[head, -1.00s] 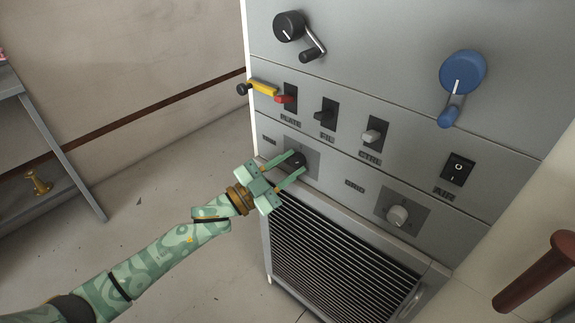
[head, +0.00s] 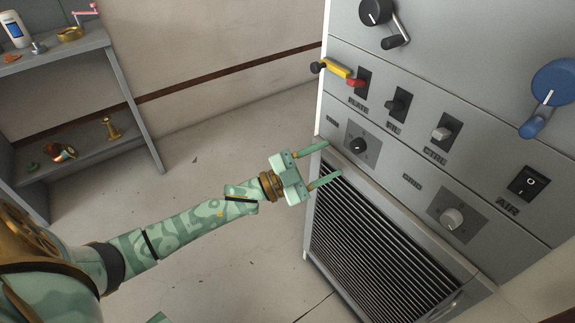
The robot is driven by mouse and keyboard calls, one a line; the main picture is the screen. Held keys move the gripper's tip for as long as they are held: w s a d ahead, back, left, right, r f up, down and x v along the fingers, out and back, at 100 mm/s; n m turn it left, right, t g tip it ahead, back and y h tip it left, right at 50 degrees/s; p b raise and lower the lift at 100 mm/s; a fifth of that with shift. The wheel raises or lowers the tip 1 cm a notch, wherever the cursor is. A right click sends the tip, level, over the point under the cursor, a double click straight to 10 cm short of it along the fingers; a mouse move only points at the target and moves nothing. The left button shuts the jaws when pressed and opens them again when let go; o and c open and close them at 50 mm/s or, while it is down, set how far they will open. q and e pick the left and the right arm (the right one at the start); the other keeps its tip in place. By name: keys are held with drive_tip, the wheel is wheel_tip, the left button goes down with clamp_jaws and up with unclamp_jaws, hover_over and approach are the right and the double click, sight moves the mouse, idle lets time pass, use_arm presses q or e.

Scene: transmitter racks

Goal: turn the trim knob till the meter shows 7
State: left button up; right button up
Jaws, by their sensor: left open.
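A small black round knob (head: 358,146) with a white pointer mark sits on a square grey plate on the left of the rack's lower panel. The small label to its left is too blurred to read surely. A pale grey knob (head: 452,218) sits on a similar plate to the right, with a label that looks like GRID. My left gripper (head: 334,160) is open and empty. Its fingers point right, left of and below the black knob and apart from it in the picture. No meter shows. My right gripper is not in view.
A ribbed grille (head: 385,235) lies below. A grey shelf (head: 130,95) stands at the left, with clear floor between.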

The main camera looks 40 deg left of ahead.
use_arm(q)
drive_tip(key=p+v, duration=0.1)
drive_tip(key=v, duration=0.9)
drive_tip(key=shift+s+a, duration=0.15)
drive_tip(key=shift+s, duration=0.05)
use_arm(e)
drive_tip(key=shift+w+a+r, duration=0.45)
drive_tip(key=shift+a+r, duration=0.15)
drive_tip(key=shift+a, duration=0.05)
use_arm(q)
drive_tip(key=shift+f, duration=0.1)
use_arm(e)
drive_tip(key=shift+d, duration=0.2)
